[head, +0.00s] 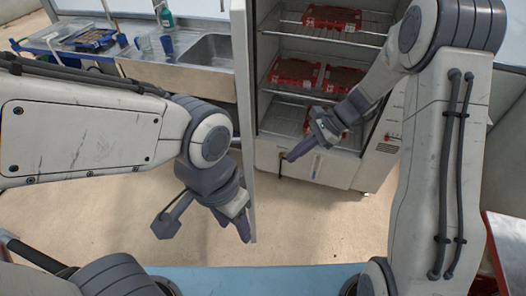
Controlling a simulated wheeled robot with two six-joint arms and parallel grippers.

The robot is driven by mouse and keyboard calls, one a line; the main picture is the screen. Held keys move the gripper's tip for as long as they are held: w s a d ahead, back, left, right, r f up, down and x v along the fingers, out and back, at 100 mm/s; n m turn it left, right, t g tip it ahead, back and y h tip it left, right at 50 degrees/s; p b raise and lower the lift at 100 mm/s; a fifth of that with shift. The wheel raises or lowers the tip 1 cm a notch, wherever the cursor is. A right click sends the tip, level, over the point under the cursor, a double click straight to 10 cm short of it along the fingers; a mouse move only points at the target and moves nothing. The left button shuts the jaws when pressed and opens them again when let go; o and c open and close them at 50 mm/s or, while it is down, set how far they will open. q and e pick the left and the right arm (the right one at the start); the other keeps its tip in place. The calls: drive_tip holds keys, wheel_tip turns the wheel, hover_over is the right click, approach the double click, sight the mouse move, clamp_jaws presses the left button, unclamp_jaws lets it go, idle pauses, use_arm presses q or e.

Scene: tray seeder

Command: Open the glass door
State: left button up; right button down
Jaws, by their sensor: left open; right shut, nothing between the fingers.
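The glass door (243,85) of the cabinet stands swung out toward me, seen nearly edge-on as a tall pale strip. The cabinet (310,169) behind it shows its open front and wire shelves. My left gripper (243,230) is open, low at the left of the door's near edge; I cannot tell whether it touches the door. My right gripper (291,156) is shut and empty, in front of the cabinet's lower part, to the right of the door.
Red packages (294,73) lie on the cabinet shelves. A counter with a sink (212,52), a green bottle (167,18) and a rack of trays (90,40) is at the back left. The floor (310,225) before the cabinet is clear. A red-edged surface (505,245) is at the right.

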drive_tip(key=w+a+f+m+p, duration=0.1)
drive_tip(key=a+f+m+p, duration=0.1)
drive_tip(key=a+f+p, duration=0.3)
drive_tip(key=a+f, duration=0.2)
drive_tip(key=a, duration=0.2)
drive_tip(key=shift+w+f+t+y+p, duration=0.3)
drive_tip(key=shift+f+t, duration=0.05)
drive_tip(key=shift+t, duration=0.05)
